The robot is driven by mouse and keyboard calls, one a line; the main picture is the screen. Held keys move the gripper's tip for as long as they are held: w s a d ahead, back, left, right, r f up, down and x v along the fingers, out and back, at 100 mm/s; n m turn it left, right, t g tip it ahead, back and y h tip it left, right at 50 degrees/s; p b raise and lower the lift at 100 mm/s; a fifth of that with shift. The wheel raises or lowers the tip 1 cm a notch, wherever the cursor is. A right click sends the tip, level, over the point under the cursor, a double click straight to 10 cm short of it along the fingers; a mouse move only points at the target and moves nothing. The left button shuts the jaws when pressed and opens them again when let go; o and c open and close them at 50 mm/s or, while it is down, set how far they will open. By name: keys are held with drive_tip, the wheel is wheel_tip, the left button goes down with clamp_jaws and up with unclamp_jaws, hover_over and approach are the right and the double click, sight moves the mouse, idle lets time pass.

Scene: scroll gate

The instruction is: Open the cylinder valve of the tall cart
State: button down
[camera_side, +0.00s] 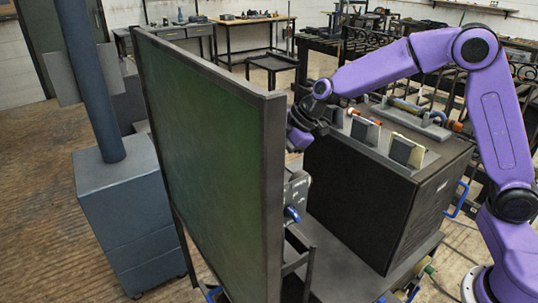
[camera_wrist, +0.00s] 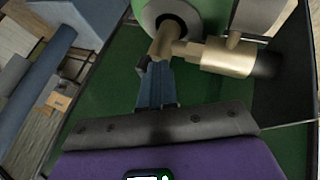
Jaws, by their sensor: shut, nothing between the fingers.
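In the wrist view a brass valve (camera_wrist: 215,57) with a sideways barrel sits at a dark opening of a rounded green-and-pale body (camera_wrist: 198,12), probably the cylinder. My gripper (camera_wrist: 158,66) is shut and empty, its blue-grey fingers close together. The fingertips overlap the near end of the brass stem; I cannot tell whether they touch it. In the side view my purple arm reaches down behind a tall dark-green panel (camera_side: 205,155). The panel's edge hides the fingertips, and the valve and cylinder do not show there. I cannot tell which structure is the tall cart.
A large dark box unit (camera_side: 365,190) stands right of the panel, close to my arm. A blue-grey cabinet (camera_side: 128,205) with a blue post (camera_side: 92,80) stands to its left. In the wrist view a dark wall (camera_wrist: 285,75) borders the valve on the right. Benches stand behind.

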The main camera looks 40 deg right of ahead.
drive_tip(key=w+a+n+g, duration=0.5)
drive_tip(key=n+g, duration=0.4)
drive_tip(key=n, duration=0.6)
drive_tip(key=shift+w, duration=0.85)
idle(0.8)
drive_tip(key=shift+s+a+n+g, duration=0.1)
drive_tip(key=shift+n+g, duration=0.4)
drive_tip(key=shift+n, duration=0.4)
drive_tip(key=shift+d+m+t, duration=0.2)
drive_tip(key=shift+m+t, duration=0.1)
drive_tip(key=shift+m, duration=0.2)
idle(0.4)
